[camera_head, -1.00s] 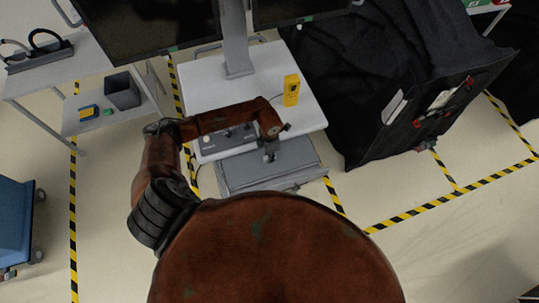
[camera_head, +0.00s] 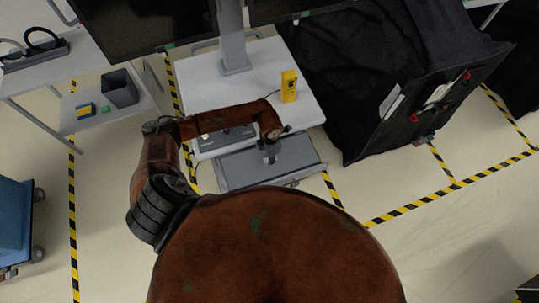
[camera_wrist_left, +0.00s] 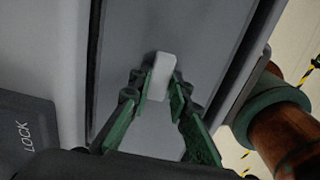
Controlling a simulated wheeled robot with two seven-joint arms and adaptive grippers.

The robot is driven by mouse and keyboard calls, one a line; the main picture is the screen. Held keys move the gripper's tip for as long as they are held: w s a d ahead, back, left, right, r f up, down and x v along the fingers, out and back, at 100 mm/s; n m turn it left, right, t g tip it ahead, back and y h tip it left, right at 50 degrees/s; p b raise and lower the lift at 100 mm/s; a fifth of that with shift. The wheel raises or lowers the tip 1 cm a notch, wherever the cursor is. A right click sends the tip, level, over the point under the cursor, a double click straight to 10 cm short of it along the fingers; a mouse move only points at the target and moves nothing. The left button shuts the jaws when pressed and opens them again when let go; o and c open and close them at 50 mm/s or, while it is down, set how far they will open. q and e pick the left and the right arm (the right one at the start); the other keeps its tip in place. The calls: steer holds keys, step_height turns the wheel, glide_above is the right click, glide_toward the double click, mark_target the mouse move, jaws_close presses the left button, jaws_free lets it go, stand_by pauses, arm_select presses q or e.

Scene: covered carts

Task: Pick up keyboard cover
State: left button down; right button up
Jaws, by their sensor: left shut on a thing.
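The keyboard cover (camera_head: 235,172) is a flat grey panel at the front of the white cart, below the monitors. My left arm reaches over the cart from the left, and my left gripper (camera_head: 269,150) points down at the middle of the cover. In the left wrist view the grey cover (camera_wrist_left: 205,40) fills the middle. There the green fingers of the left gripper (camera_wrist_left: 161,90) are shut on a small pale grip block (camera_wrist_left: 162,70) on the cover. The cover's contact with the cart is hard to tell. My right gripper is not in view.
A yellow device (camera_head: 289,86) stands on the white cart (camera_head: 305,105), to the right of the arm. A black-covered cart (camera_head: 360,100) stands close on the right. A side table (camera_head: 85,60) with a dark bin (camera_head: 120,90) is at left. Striped tape marks the open floor.

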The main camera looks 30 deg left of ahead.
arm_select(q)
steer(key=shift+s+d, duration=0.2)
steer(key=shift+d, duration=0.05)
steer(key=shift+r, duration=0.15)
step_height(320, 180, up, 8)
steer(key=p, duration=0.5)
steer(key=shift+r, duration=0.25)
stand_by(2.1)
steer(key=shift+r, duration=0.15)
steer(key=shift+s, duration=0.1)
stand_by(0.6)
